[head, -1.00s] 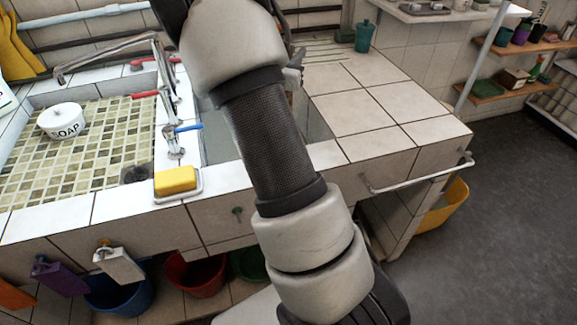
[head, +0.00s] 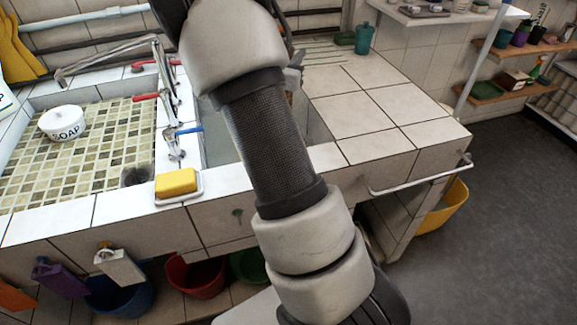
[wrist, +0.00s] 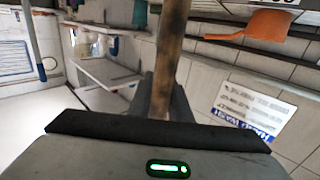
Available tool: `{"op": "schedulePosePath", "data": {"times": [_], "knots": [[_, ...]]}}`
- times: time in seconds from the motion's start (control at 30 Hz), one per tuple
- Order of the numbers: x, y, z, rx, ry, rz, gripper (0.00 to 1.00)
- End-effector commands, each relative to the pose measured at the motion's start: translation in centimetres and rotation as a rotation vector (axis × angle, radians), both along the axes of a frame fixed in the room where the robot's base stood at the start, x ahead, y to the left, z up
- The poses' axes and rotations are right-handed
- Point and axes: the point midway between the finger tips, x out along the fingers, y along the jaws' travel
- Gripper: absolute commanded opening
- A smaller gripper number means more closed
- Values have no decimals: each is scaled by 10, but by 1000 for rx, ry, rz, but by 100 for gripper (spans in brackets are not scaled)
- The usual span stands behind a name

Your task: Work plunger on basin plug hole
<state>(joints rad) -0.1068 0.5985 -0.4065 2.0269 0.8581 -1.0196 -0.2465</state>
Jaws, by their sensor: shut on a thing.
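In the wrist view my gripper (wrist: 172,98) is shut on a brown wooden handle (wrist: 174,40), which I take for the plunger's. The plunger's cup is out of that view. In the head view my arm covers the middle, and only a small grey part near my gripper (head: 297,66) shows past it. The plunger cannot be made out there. The right basin (head: 222,150) lies under and beside my arm. Its plug hole is hidden, so I cannot tell whether the cup touches it.
A tiled left basin (head: 60,165) holds a white soap pot (head: 62,122). Taps (head: 170,130) with red and blue levers stand between the basins. A yellow sponge (head: 176,182) lies on the front rim.

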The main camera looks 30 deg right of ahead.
Motion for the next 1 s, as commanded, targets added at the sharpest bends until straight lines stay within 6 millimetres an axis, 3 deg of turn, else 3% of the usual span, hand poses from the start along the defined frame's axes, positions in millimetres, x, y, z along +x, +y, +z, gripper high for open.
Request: {"op": "schedulePosePath", "data": {"times": [0.37,1.0], "knots": [[0,-1,2,-4,-5,0,0],[0,0,-13,-1,-2,0,0]]}}
